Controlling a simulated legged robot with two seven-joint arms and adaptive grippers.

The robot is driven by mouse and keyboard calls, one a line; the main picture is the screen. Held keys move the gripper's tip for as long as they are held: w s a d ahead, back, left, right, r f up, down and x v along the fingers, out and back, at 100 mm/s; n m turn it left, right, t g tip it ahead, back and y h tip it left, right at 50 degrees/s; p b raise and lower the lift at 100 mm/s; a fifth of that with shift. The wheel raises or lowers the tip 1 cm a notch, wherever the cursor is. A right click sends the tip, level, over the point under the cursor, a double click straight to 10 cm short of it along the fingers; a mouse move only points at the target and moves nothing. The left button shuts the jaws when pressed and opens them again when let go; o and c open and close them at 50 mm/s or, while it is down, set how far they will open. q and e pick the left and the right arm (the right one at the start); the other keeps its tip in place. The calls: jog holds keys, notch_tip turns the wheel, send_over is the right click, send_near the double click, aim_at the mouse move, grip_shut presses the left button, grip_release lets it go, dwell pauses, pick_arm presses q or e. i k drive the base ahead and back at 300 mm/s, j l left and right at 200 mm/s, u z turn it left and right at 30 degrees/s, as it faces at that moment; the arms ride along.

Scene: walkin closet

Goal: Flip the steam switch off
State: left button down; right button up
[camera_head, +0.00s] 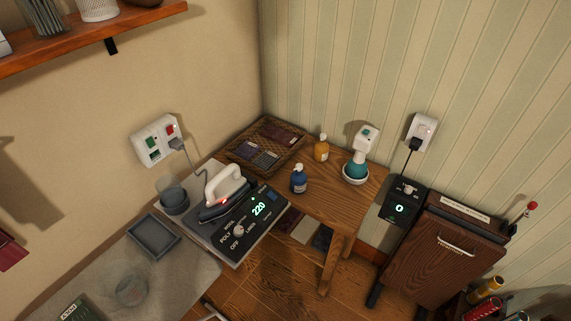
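No switch has a label I can read as steam. A white wall plate (157,140) on the left wall carries a green switch (151,142) and a red switch (171,130), with a grey cord plugged in beside them. A dark iron station (225,238) shows 220 and has a white dial (238,230) near OFF and POLY marks; a white-handled iron (226,187) with a red light rests on it. A black control box (400,208) shows a green 0 and has a small pale knob or switch (407,189) on top. Neither of my grippers is identifiable in view.
A wooden table (335,210) in the corner holds a wicker tray (240,152), a blue bottle (299,180), an amber bottle (321,149) and a teal-and-white bottle (358,164). A shelf (100,38) juts out upper left.

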aim_at(270, 194)
jog(key=i+l+u, duration=0.1)
jog(key=i+l, duration=0.2)
jog(key=i+l+u, duration=0.1)
jog(key=i+l, duration=0.2)
jog(key=l, duration=0.25)
jog(key=i+l+u, duration=0.1)
jog(key=i+l, duration=0.2)
jog(key=l, duration=0.15)
